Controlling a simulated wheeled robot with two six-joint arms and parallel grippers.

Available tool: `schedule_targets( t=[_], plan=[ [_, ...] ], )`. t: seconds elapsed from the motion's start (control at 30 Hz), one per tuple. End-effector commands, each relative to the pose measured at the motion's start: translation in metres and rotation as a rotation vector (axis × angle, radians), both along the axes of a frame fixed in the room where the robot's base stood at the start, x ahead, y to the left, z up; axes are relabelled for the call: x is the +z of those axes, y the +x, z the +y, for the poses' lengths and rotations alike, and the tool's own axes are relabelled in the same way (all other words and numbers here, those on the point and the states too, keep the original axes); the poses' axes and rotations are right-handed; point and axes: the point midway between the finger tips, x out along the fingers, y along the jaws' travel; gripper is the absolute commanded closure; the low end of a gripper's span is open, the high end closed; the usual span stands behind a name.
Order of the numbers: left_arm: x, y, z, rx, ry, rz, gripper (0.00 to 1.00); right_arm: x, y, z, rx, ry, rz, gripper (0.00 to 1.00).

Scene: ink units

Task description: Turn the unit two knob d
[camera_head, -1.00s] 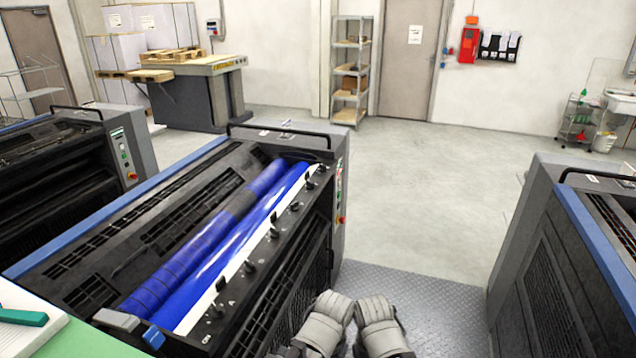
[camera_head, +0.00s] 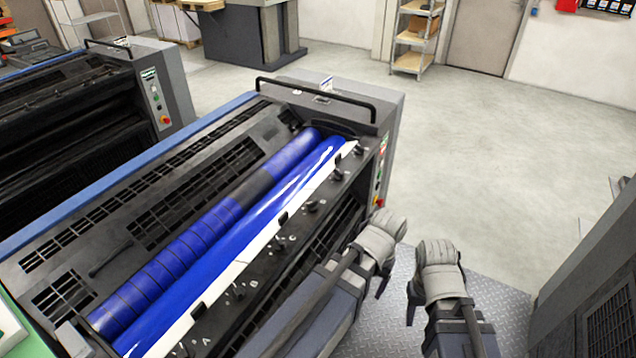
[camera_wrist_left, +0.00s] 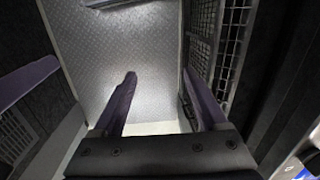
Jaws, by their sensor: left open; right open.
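The middle ink unit (camera_head: 300,110) has a row of small black knobs along its right-hand edge, beside a blue roller (camera_head: 250,215). The knobs include a far one (camera_head: 338,147), a middle one (camera_head: 311,206) and a nearer one (camera_head: 237,289). The letters beside them are too small to read, so I cannot tell which is d. My left gripper (camera_wrist_left: 160,74) is open and empty, with floor plate between its fingers. In the head view its arm lies beside the unit's right side. My right gripper (camera_head: 412,300) is open, over the floor plate, apart from the unit.
A patterned metal floor plate (camera_head: 500,300) lies between the middle unit and another machine (camera_head: 610,290) at right. A black rail (camera_head: 315,95) crosses the unit's far end. Another unit (camera_head: 90,100) stands at left. The grey floor beyond is clear.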

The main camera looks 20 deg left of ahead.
Motion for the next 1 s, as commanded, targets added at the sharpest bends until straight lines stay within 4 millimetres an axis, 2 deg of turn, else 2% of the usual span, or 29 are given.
schedule_targets(
  t=[0.03,0.2,0.33,0.5,0.6,0.7,1.0],
  plan=[
    [0.034,0.027,0.015,0.117,-0.005,-0.009,0.25,0.034,0.000,0.000,-0.001,0.000,0.000,0.50],
    [0.092,0.089,0.081,0.555,-0.027,-0.039,0.25,0.093,0.000,0.000,-0.004,0.001,0.000,0.50],
    [0.126,0.122,0.134,0.851,-0.040,-0.059,0.25,0.127,0.000,0.000,-0.005,0.001,0.000,0.50],
    [0.154,0.146,0.187,1.123,-0.052,-0.074,0.25,0.155,0.000,0.000,-0.007,0.002,0.000,0.50],
    [0.161,0.152,0.205,1.211,-0.055,-0.078,0.25,0.162,0.000,0.000,-0.008,0.002,0.000,0.50],
    [0.163,0.154,0.213,1.252,-0.057,-0.080,0.25,0.164,0.000,0.000,-0.008,0.002,0.000,0.50],
    [0.156,0.153,0.214,1.260,-0.058,-0.081,0.25,0.157,0.000,0.000,-0.007,0.002,0.000,0.50]
  ],
)
